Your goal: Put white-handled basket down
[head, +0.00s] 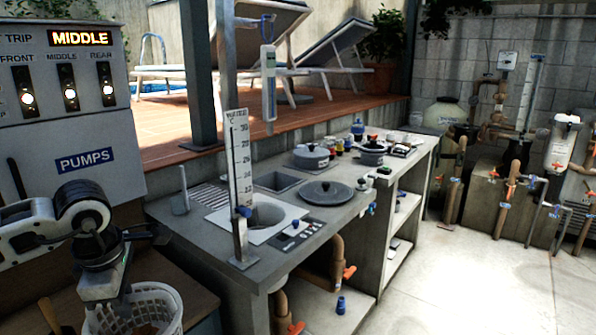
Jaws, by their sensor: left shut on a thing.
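The basket (166,311) is a pale, slotted round basket at the bottom left of the head view, cut off by the lower edge. My left gripper (106,297) comes in from the left and points down at the basket's left rim. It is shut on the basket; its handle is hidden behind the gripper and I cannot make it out. Something brownish shows inside the basket. I cannot tell whether the basket's bottom touches a surface. My right gripper is not in view.
A brown wooden surface (190,290) lies behind the basket. A grey counter (190,225) to the right carries a tall water scale (241,165), a round lid (326,192) and pots. A pumps panel (60,110) stands behind my arm. The pale floor (480,285) at right is clear.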

